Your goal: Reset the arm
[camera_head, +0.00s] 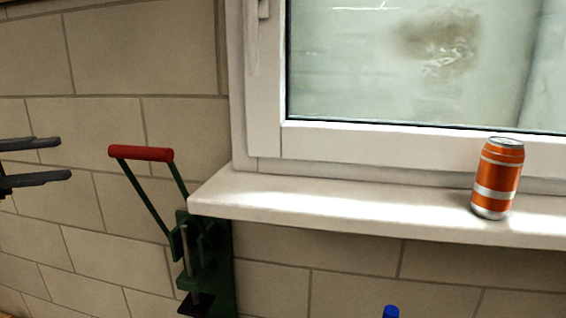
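My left gripper (68,159) comes in at the left edge. Its two dark fingers are spread apart, one above the other, with nothing between them. It is to the left of the red handle (141,153) of a green lever press (205,262) and apart from it. The handle is raised, and its two green side bars slope down to the press body. My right gripper is out of view.
An orange and silver can (497,180) stands upright on the white windowsill (340,212), below the window (400,60). A blue object (391,312) shows at the bottom edge. A block wall (140,60) is behind.

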